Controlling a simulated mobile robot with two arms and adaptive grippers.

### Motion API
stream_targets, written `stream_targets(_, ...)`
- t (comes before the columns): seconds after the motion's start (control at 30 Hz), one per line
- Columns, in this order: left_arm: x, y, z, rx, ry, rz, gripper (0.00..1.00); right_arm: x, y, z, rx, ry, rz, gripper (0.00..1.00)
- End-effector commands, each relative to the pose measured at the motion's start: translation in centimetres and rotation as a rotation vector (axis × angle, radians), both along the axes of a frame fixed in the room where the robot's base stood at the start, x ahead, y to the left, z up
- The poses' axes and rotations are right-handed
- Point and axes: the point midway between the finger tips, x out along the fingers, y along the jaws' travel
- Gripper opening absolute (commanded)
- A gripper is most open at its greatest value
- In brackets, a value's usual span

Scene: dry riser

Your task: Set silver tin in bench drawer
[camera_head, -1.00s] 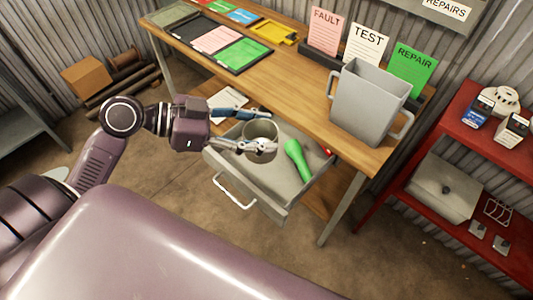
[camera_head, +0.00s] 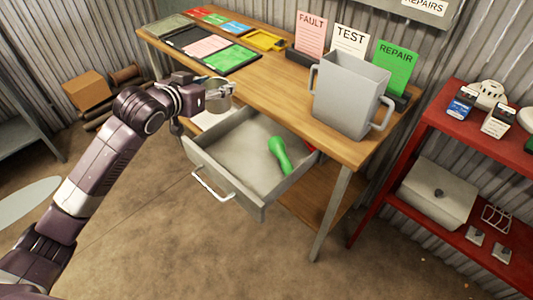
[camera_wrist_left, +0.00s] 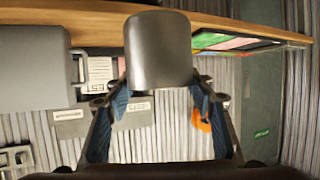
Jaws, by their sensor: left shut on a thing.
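The silver tin (camera_head: 219,100) is in my left gripper (camera_head: 214,88), at the left end of the drawer and close to the bench edge, above the drawer's rim. In the left wrist view the tin (camera_wrist_left: 158,50) sits between the two blue-padded fingers of the left gripper (camera_wrist_left: 160,98), which are shut on it. The bench drawer (camera_head: 225,182) is pulled open below the bench top. A green torch-like object (camera_head: 279,154) lies in it, and the rest of its floor is clear. My right gripper is out of view.
The wooden bench (camera_head: 270,90) carries a grey two-handled bin (camera_head: 348,95), sign cards and coloured trays. A bit of red (camera_head: 309,149) shows at the drawer's right. A red shelf (camera_head: 430,190) stands at the right. The floor before the drawer is open.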

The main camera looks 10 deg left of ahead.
Motion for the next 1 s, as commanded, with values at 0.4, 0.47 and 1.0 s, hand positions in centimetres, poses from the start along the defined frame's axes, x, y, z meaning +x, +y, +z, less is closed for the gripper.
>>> stream_targets(0.4, 0.7, 0.2, -6.2, -0.001, 0.009, 0.025, 0.25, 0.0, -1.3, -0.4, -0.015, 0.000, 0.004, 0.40)
stream_targets(0.47, 0.8, 0.2, -7.9, -0.002, 0.009, 0.026, 0.25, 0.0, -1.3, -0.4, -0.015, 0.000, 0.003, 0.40)
stream_targets(1.0, 0.8, 0.1, -16.7, -0.002, 0.005, 0.023, 0.25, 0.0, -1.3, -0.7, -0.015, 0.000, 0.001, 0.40)
